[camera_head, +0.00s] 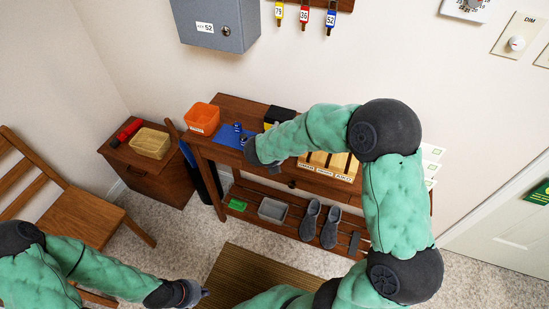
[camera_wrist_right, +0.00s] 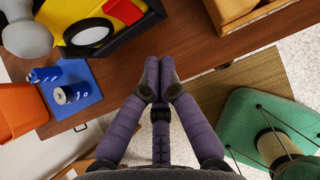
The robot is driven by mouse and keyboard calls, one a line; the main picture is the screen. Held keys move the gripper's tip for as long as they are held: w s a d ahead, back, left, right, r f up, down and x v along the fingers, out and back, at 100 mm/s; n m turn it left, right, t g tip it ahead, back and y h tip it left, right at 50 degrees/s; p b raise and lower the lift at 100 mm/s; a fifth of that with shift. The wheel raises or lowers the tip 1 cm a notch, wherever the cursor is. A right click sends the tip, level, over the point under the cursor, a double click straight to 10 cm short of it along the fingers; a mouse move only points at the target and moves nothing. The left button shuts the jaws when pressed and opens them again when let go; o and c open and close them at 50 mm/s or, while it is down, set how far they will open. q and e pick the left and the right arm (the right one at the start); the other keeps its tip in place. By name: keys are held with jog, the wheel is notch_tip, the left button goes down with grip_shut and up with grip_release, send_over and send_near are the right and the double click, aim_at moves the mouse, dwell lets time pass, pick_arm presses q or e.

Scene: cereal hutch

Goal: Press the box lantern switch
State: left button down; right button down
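The box lantern (camera_head: 284,113) stands on the wooden table, yellow and black, partly hidden by my right arm in the head view.
An orange bin (camera_head: 202,118) and a blue mat (camera_head: 228,138) with small cylinders are left of the lantern. A wooden divided tray (camera_head: 343,163) is to the right. Shoes (camera_head: 310,220) and a grey bin (camera_head: 272,209) are on the lower shelf. A grey box (camera_head: 218,22) hangs above.

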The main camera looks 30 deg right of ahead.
jog(key=shift+w+d+b, duration=0.3)
jog(key=shift+w+d, duration=0.8)
jog(key=shift+d, duration=0.15)
jog(key=shift+w+d+f, duration=0.25)
jog(key=shift+d, duration=0.05)
jog(key=shift+r, duration=0.1)
jog(key=shift+r+p, duration=0.8)
jog(key=shift+p, duration=0.05)
